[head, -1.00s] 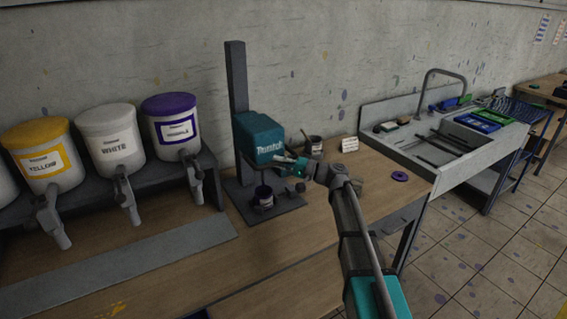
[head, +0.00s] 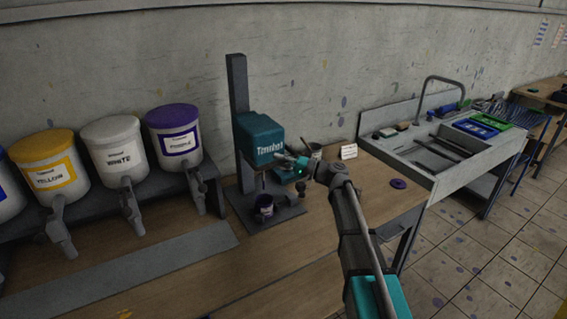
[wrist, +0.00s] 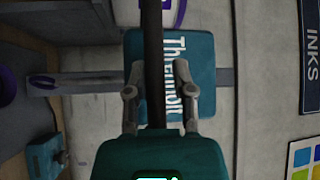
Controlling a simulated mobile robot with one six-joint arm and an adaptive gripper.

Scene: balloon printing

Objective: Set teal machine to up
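The teal machine (head: 258,138) is a teal block with white lettering on a dark upright column (head: 238,110). Its block is about halfway up the column, with a clear gap above a dark cup (head: 264,205) on the base plate. My gripper (head: 288,161) is at the block's right side. In the wrist view the teal block (wrist: 200,75) lies behind my gripper (wrist: 156,68). The two fingers are apart, with a dark bar (wrist: 154,30) running between them. Gaps show beside the bar, and I cannot tell whether either finger touches it.
Yellow (head: 47,165), white (head: 118,152) and purple (head: 177,137) paint tubs stand on a shelf at left. A small pot (head: 312,152), a white card (head: 348,151) and a purple disc (head: 398,183) are on the bench. A sink (head: 440,150) is at right.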

